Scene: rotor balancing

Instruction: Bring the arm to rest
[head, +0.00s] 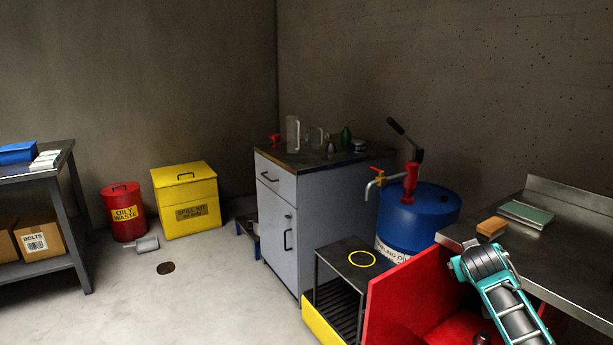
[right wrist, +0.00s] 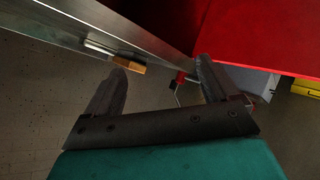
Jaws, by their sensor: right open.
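My right arm (head: 505,300), teal and grey, comes in at the lower right of the head view, in front of a red panel and the metal bench. I cannot make out its gripper fingers there. In the right wrist view my right gripper (right wrist: 162,70) shows two dark fingers spread apart with nothing between them. The red panel (right wrist: 265,35) and the metal bench (right wrist: 160,22) lie beyond the fingers, which look clear of both. My left gripper is in neither view.
The red panel (head: 405,295) stands close to my arm. A blue drum (head: 420,212), small black stand (head: 345,262) and grey cabinet (head: 335,205) are behind. Open floor (head: 190,300) lies left.

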